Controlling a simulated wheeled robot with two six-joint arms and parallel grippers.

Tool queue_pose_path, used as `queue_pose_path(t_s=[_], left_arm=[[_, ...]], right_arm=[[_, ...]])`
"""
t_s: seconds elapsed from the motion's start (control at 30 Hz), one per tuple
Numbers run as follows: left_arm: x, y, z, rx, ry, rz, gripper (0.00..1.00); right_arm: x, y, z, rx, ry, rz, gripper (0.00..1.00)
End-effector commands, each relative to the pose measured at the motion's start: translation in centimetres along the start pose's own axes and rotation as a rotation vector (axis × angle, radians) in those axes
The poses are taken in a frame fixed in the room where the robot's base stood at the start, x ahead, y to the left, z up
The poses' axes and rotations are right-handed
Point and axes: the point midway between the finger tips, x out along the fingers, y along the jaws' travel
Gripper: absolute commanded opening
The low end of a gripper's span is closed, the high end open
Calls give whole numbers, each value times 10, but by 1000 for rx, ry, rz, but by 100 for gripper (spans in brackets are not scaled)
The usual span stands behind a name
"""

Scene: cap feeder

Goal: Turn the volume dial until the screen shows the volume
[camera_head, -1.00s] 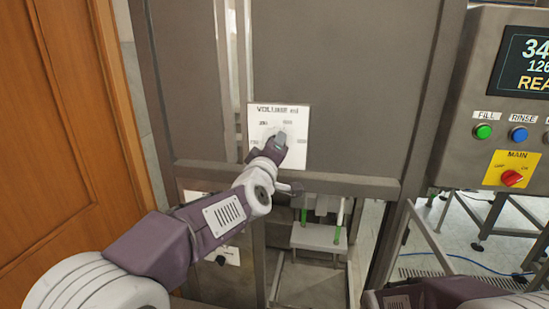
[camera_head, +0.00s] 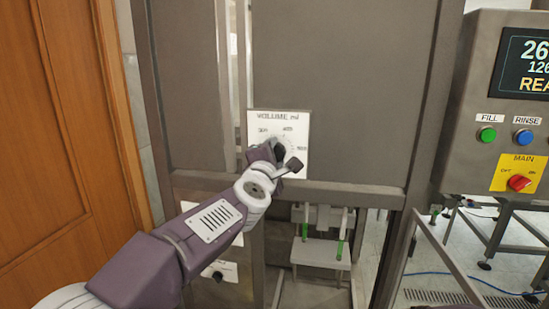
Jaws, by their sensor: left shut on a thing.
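The volume dial (camera_head: 279,149) sits on a white plate (camera_head: 293,118) marked "VOLUME ml" on the grey cabinet front. My left gripper (camera_head: 274,153) is shut on the dial's knob, and the gripper and wrist hide much of it. The screen (camera_head: 528,65) on the control box at the right is cut off by the picture edge. Its top line begins with "26", the line below with "126", and the lowest reads "REA". My right gripper is not in view.
The control box holds a green FILL button (camera_head: 487,135), a blue RINSE button (camera_head: 523,137) and a red MAIN switch (camera_head: 519,183). Below the dial is an opening with a light platform (camera_head: 318,252) and green-tipped parts. A wooden door (camera_head: 65,150) stands at the left.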

Motion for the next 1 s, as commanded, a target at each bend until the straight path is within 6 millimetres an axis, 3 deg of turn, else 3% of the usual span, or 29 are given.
queue_pose_path(t_s=[0.77, 0.8, 0.87, 1.0], left_arm=[[0, 2, 0, -92, 0, 3, 6], [0, 2, 0, -92, 0, 3, 55], [0, 2, 0, -92, 0, 3, 68], [0, 1, 0, -91, 0, 2, 68]], right_arm=[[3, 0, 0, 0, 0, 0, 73], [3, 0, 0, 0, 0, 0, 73], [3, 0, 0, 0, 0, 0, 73], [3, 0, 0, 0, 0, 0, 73]])
